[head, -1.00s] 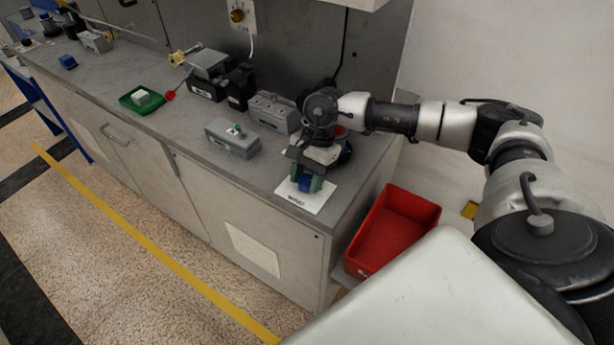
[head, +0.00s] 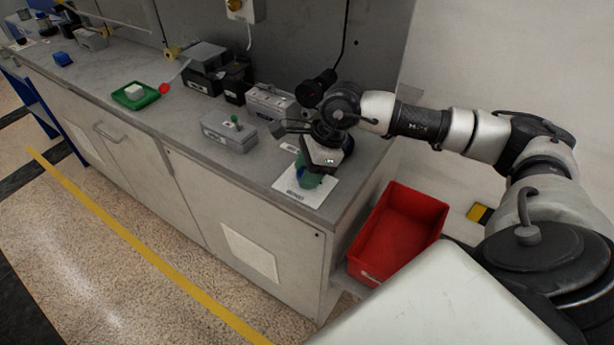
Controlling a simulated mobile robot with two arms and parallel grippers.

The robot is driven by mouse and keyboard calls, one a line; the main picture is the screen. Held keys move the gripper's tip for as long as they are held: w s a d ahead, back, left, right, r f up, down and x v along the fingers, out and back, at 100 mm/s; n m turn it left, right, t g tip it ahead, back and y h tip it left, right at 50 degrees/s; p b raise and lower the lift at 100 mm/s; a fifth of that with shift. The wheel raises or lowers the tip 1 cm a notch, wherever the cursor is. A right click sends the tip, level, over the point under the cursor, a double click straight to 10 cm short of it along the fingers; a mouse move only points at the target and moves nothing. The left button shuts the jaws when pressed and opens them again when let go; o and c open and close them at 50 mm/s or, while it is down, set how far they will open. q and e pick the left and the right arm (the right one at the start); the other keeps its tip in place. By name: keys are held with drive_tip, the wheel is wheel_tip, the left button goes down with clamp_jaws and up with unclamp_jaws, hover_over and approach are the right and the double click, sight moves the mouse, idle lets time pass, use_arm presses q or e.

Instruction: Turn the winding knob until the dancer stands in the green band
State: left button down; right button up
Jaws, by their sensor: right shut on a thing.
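My right gripper (head: 309,176) points down at the right end of the bench, above a white labelled plate (head: 306,191). It is shut on the winding knob (head: 298,171), of which only a little blue shows beside the greenish fingers. The rest of the knob is hidden by the gripper and wrist. A red ball (head: 164,88) at the end of a thin arm, which looks like the dancer, stands near the grey and black machine (head: 204,70). I cannot make out a green band beside it. My left gripper is not in view.
A grey box with a green-topped lever (head: 229,132) and another grey box (head: 270,101) stand left of my gripper. A green tray (head: 124,97) holds a white block. A red bin (head: 397,230) stands right of the bench. The bench front edge is clear.

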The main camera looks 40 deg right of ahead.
drive_tip(key=m+t+b, duration=0.1)
drive_tip(key=m+b, duration=0.2)
drive_tip(key=m, duration=0.1)
drive_tip(key=shift+f+h, duration=0.15)
drive_tip(key=shift+h, duration=0.25)
drive_tip(key=shift+m+t+h+b, duration=0.3)
drive_tip(key=shift+m+t+b, duration=0.15)
drive_tip(key=shift+m, duration=0.35)
drive_tip(key=shift+r, duration=0.2)
drive_tip(key=o, duration=0.9)
drive_tip(key=v, duration=1)
drive_tip(key=shift+s+r, duration=0.1)
drive_tip(key=shift+r, duration=0.3)
drive_tip(key=shift+f, duration=0.1)
